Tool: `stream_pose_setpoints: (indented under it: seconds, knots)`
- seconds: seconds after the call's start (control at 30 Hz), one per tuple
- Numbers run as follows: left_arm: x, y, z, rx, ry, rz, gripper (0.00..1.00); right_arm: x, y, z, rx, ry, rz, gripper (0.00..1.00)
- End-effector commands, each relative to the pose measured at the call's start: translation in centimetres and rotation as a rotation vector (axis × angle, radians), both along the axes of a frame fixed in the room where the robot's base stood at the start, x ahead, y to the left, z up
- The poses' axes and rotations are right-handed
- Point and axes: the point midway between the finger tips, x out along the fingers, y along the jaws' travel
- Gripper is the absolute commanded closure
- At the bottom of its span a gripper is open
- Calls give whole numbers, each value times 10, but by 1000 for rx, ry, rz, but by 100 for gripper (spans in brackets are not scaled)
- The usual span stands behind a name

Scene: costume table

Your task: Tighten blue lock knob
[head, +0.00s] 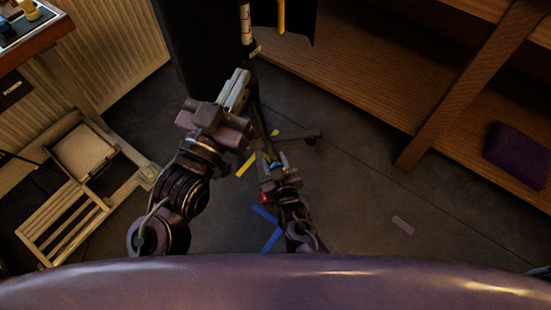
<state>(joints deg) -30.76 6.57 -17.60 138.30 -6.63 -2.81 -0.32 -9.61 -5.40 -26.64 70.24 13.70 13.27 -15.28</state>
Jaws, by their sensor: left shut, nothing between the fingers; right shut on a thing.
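A dark upright stand pole (246,28) with a pale marked section rises at the top centre. My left gripper (240,80) is shut and empty, beside the pole. My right gripper (273,160) is lower, by the foot of the stand, and is shut on a small blue thing (276,165), which looks like the blue lock knob. The fingers hide most of it, so its exact shape and how tight it is cannot be told.
A stand leg (303,137) reaches right over the dark floor. Yellow tape (246,164) and blue tape (271,239) mark the floor. Wooden shelving (375,82) with a purple folded thing (518,156) is right. A slatted chair (70,211) is left.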

Motion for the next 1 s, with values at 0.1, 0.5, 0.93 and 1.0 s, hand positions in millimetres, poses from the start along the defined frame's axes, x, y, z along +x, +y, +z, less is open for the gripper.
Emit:
stream_pose_setpoints:
  seconds: [0.1, 0.5, 0.93, 1.0]
  knots:
    - [0, -4, -41, 73, 182, -8, 100, -1, 0, 1, 103, 36, -1, 85]
    - [-27, -2, -138, 244, 599, -31, 100, -1, 2, 0, 468, 147, -1, 85]
    - [-44, 1, -169, 302, 738, -42, 100, -1, 3, 0, 858, 266, -1, 85]
    - [-44, 1, -169, 302, 737, -42, 100, -1, 4, 0, 921, 287, 0, 85]
